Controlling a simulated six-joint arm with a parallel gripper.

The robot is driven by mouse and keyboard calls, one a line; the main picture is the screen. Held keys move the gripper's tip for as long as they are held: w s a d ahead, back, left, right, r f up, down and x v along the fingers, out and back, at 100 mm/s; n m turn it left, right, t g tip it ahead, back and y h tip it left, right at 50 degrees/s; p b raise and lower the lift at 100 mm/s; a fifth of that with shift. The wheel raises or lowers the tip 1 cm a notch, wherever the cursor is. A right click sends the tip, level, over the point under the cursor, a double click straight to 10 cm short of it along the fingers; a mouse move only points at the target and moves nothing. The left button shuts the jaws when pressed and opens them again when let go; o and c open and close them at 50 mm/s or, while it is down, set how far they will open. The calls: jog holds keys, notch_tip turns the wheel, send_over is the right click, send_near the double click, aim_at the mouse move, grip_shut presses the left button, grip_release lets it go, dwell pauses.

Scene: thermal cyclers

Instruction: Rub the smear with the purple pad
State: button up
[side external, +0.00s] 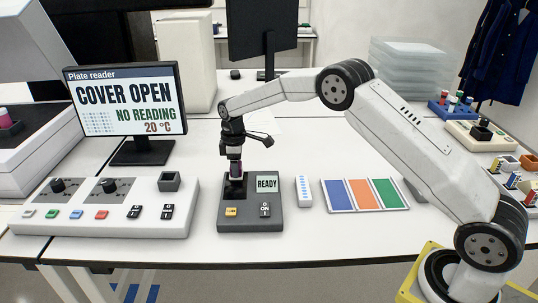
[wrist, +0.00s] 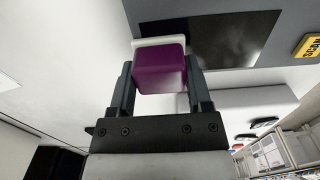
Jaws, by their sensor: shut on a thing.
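My gripper (side external: 235,165) is shut on the purple pad, pointing down over the grey device with the READY display (side external: 267,184). In the wrist view the purple pad (wrist: 160,70) sits between both fingers of my gripper (wrist: 159,88), with a whitish layer on its far end. A dark glossy panel (wrist: 225,40) on the grey device shows beyond the pad, partly hidden by it. In the side view the pad is low over this panel; I cannot tell whether it touches. I cannot make out the smear in either view.
A control box (side external: 110,222) with knobs and buttons stands left of the device, below the Plate reader screen (side external: 125,98). A small white strip with blue marks (side external: 303,191) and a blue, orange and green panel (side external: 364,195) lie right.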

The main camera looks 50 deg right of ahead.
aim_at(235, 198)
jog(key=shift+w+d, duration=0.2)
jog(key=shift+d, duration=0.2)
jog(key=shift+s+a, duration=3.8)
jog(key=shift+a, duration=0.1)
jog(key=shift+w+d, duration=3.65)
jog(key=shift+d, duration=0.05)
jog(key=shift+w+d+r, duration=0.1)
jog(key=shift+w+d, duration=0.1)
jog(key=shift+r, duration=4.05)
jog(key=shift+s, duration=0.15)
